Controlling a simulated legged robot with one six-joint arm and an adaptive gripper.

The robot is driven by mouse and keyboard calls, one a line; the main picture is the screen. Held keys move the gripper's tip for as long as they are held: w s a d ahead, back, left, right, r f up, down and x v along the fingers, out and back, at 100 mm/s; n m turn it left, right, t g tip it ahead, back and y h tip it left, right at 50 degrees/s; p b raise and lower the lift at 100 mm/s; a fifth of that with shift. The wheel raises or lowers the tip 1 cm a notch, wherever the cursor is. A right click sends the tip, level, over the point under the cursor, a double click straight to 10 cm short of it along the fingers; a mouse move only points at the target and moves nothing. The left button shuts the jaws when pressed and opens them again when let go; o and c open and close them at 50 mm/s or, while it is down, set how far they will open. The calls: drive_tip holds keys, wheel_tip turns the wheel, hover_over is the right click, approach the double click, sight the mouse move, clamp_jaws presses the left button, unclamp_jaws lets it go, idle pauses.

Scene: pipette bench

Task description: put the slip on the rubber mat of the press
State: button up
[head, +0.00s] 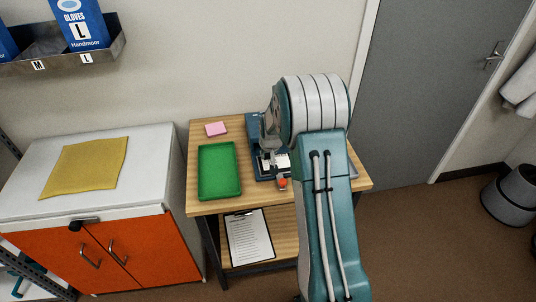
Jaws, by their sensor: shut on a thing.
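The press (256,152) is a small blue device on the wooden bench, with an orange-red knob (282,184) at its front. My gripper (267,160) is small and dark here, low over the press and partly hidden by my arm. It is shut on the slip (281,161), a pale piece that shows just beside it. The rubber mat cannot be made out behind my arm and gripper. Whether the slip touches the press cannot be told from this view.
A green tray (219,193) lies left of the press, with a pink block (215,129) behind it. A clipboard (249,238) lies on the lower shelf. A white-topped cabinet (146,191) with a yellow cloth (85,168) stands to the left.

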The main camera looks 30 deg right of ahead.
drive_tip(key=shift+f, duration=0.1)
drive_tip(key=o, duration=0.9)
drive_tip(key=shift+c, duration=0.2)
drive_tip(key=v, duration=1.2)
drive_tip(key=s+a+r+n, duration=0.2)
drive_tip(key=s+a+r, duration=0.8)
drive_tip(key=s+r, duration=0.2)
drive_tip(key=s+a+r, duration=0.1)
drive_tip(key=s+a, duration=0.2)
drive_tip(key=s, duration=0.6)
drive_tip(key=s+a+r+n+t+y, duration=0.1)
drive_tip(key=s+a, duration=0.2)
drive_tip(key=s, duration=0.5)
drive_tip(key=shift+s+r, duration=0.2)
drive_tip(key=shift+s, duration=0.2)
